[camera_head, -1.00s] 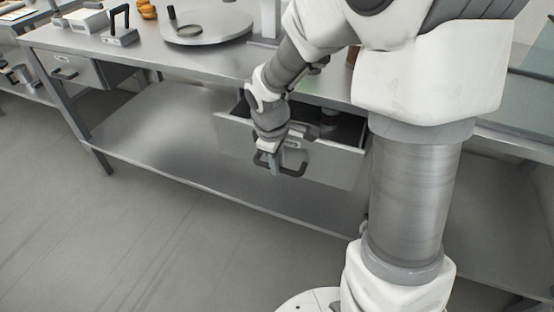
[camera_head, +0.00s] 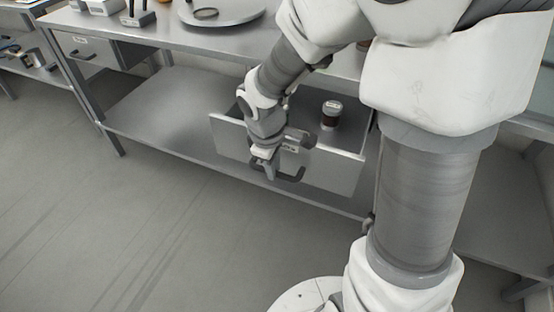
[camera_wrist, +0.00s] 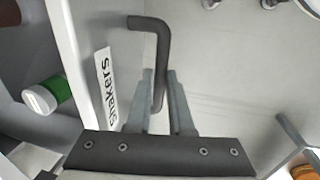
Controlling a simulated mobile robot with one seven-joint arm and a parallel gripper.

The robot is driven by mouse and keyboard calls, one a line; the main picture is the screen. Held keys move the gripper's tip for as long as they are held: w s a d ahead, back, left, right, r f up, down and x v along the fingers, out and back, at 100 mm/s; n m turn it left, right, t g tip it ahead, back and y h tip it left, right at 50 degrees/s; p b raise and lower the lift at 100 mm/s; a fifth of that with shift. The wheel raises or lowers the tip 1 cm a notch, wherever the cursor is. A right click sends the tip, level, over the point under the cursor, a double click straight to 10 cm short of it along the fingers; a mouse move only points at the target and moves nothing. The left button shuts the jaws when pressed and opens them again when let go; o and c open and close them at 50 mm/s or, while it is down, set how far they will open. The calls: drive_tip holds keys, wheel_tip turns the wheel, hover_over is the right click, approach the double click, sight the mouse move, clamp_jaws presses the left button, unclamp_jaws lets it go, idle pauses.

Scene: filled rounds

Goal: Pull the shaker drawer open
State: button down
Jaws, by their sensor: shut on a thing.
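The shaker drawer (camera_head: 335,170) is under the steel counter and stands open, its front panel out from the counter. Its dark bar handle (camera_head: 292,177) shows also in the wrist view (camera_wrist: 162,40), beside a label reading "shakers" (camera_wrist: 107,86). My gripper (camera_head: 270,172) is shut on the handle; in the wrist view its two fingers (camera_wrist: 160,78) sit on either side of the bar. My arm hides the drawer's left inside.
A lower steel shelf (camera_head: 165,115) runs beneath the drawer. Another drawer (camera_head: 85,52), closed, is at the counter's left end. A round plate (camera_head: 225,12) lies on the counter. The floor (camera_head: 120,230) in front is clear.

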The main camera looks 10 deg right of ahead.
drive_tip(key=shift+s+a, duration=0.6)
drive_tip(key=shift+s, duration=0.2)
drive_tip(key=c, duration=0.8)
unclamp_jaws()
wheel_tip(320, 180, up, 17)
drive_tip(key=s+a+p, duration=0.2)
drive_tip(key=p, duration=0.4)
drive_tip(key=shift+s, duration=0.3)
drive_tip(key=shift+r, duration=0.1)
